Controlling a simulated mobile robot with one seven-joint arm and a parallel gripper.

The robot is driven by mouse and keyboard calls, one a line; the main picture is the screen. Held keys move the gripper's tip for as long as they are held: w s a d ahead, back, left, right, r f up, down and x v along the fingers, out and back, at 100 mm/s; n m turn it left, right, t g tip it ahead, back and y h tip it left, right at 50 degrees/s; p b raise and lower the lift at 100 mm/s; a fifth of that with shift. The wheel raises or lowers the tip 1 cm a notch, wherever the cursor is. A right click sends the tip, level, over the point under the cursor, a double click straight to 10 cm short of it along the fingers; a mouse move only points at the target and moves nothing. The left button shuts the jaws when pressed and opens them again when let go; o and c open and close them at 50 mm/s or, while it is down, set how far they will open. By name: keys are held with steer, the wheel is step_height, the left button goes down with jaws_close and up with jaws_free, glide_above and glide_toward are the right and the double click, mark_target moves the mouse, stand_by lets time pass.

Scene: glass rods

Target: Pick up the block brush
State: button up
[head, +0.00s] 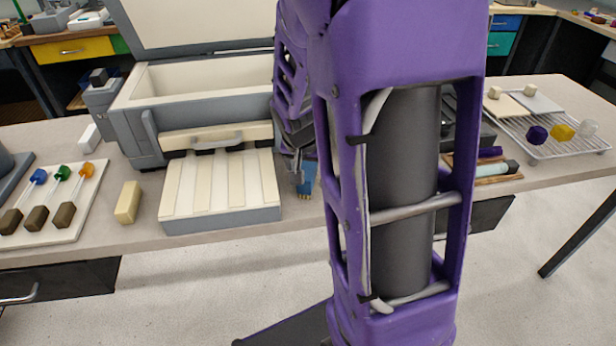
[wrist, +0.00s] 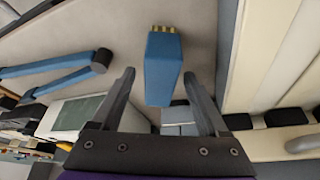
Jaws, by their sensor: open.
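The block brush is a blue block with yellow bristles at one end. In the wrist view the brush (wrist: 164,66) lies ahead of my gripper (wrist: 158,78), lined up with the gap between the two fingers, with its bristle end pointing away. My gripper is open, and bare space shows on both sides of the brush. In the head view the brush (head: 308,178) shows just below my gripper (head: 299,155), partly hidden by the fingers and arm. I cannot tell how far the fingertips reach down around it.
A grey machine (head: 195,105) with a raised lid and a striped cream tray (head: 220,190) stands just left of the brush. A cream block (head: 128,202) lies farther left. A wire rack (head: 560,148) is at the right. My arm hides the bench's middle.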

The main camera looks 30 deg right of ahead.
mark_target(308, 168)
steer(key=shift+f, duration=0.15)
jaws_close()
stand_by(0.4)
step_height(308, 168, up, 10)
steer(key=shift+r+p, duration=0.1)
steer(key=shift+p, duration=0.95)
